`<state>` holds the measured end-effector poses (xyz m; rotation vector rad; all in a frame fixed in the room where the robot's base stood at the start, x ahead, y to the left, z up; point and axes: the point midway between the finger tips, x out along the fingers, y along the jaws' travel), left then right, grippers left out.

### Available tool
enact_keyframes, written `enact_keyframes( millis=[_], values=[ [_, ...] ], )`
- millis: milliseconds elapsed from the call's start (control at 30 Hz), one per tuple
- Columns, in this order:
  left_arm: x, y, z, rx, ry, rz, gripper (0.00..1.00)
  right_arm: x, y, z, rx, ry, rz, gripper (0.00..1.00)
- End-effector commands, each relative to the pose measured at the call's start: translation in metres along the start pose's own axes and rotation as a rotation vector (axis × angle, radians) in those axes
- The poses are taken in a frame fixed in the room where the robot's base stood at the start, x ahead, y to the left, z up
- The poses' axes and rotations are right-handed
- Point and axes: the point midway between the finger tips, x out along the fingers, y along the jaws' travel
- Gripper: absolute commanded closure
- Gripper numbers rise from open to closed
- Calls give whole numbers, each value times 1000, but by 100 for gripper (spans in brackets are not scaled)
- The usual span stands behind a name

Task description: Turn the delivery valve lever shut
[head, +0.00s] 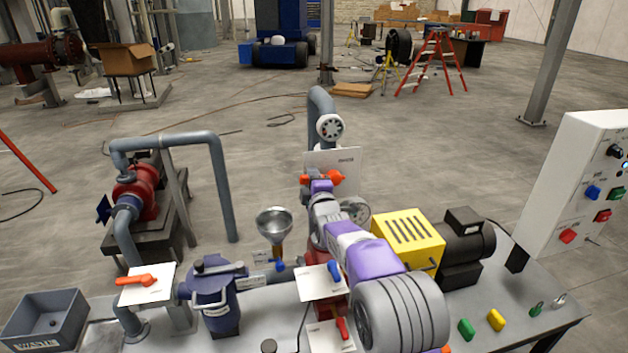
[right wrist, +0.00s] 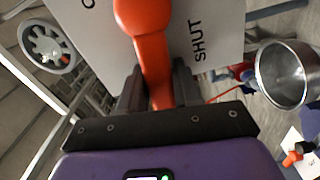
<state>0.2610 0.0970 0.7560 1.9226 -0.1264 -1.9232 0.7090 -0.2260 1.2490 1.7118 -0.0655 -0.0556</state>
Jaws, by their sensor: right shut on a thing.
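The orange delivery valve lever (head: 335,178) is on a grey pipe stand behind the bench, in front of a pale plate (head: 347,158). My right gripper (head: 319,185) reaches it from the front. In the right wrist view my right gripper (right wrist: 158,92) is shut on the orange lever (right wrist: 152,50), a finger on each side of its arm. The lever's rounded hub is at the top of that view. The plate behind it (right wrist: 205,22) reads SHUT right of the lever; a partly cut-off letter shows on the left. My left gripper is not in view.
A metal funnel (head: 274,222) stands left of my right arm. A yellow guard (head: 408,238) and dark motor stand to its right. A white handwheel (head: 330,127) is on the pipe above. Another orange lever (head: 137,281) is at the bench's left.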

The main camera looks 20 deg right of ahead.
Motion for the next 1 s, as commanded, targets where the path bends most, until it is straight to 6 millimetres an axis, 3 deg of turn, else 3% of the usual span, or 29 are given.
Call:
enact_keyframes(
  millis=[300,867,900,1000],
  values=[
    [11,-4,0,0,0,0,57,0,-10,0,-130,1,-1,100],
    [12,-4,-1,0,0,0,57,0,-11,1,-164,0,-3,100],
    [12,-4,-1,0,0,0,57,0,-11,1,-165,0,-3,65],
    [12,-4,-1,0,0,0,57,0,-11,1,-163,0,-3,49]
  ],
)
